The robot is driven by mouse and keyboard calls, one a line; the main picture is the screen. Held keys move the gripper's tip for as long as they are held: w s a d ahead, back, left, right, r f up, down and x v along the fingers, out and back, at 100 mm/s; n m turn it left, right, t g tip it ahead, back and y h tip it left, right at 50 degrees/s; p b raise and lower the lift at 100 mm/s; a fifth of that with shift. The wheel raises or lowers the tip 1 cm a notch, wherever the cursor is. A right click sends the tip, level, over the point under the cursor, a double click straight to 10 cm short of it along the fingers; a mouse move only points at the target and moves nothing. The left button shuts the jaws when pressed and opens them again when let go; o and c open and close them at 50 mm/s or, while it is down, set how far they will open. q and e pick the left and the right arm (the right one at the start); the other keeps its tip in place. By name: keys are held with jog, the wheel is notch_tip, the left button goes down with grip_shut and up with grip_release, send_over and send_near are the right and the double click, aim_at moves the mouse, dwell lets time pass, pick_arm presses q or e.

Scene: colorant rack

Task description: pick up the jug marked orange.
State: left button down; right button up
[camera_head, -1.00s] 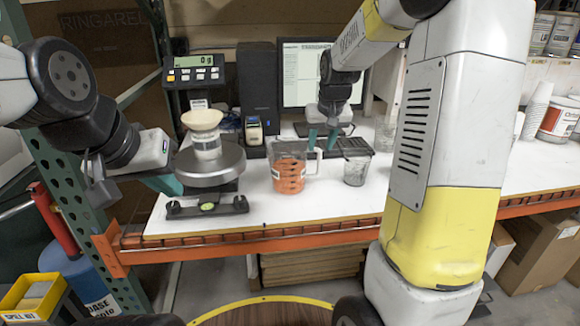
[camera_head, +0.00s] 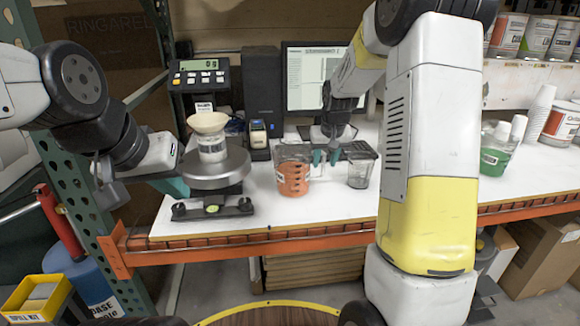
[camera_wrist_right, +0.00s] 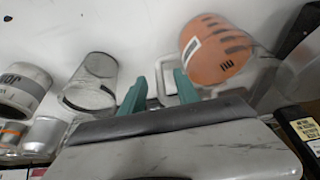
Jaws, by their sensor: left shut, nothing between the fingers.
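The jug with orange contents (camera_head: 293,172) stands on the white bench right of the scale, its clear handle on its right side. In the right wrist view, the orange jug (camera_wrist_right: 217,50) is at upper right. My right gripper (camera_head: 326,158) is open at the handle side. In the wrist view, its teal fingers (camera_wrist_right: 160,90) lie on either side of the pale handle; contact cannot be told. My left gripper (camera_head: 176,187) is shut and empty, at the left side of the scale.
The scale (camera_head: 217,169) carries a cup with a cream top (camera_head: 209,138). A monitor (camera_head: 318,78) and a black tower stand behind. A green container (camera_head: 494,160) and white cups are farther right.

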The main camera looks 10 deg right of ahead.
aim_at(324, 165)
jog(key=shift+x, duration=1.55)
grip_shut()
jog(key=shift+r, duration=0.1)
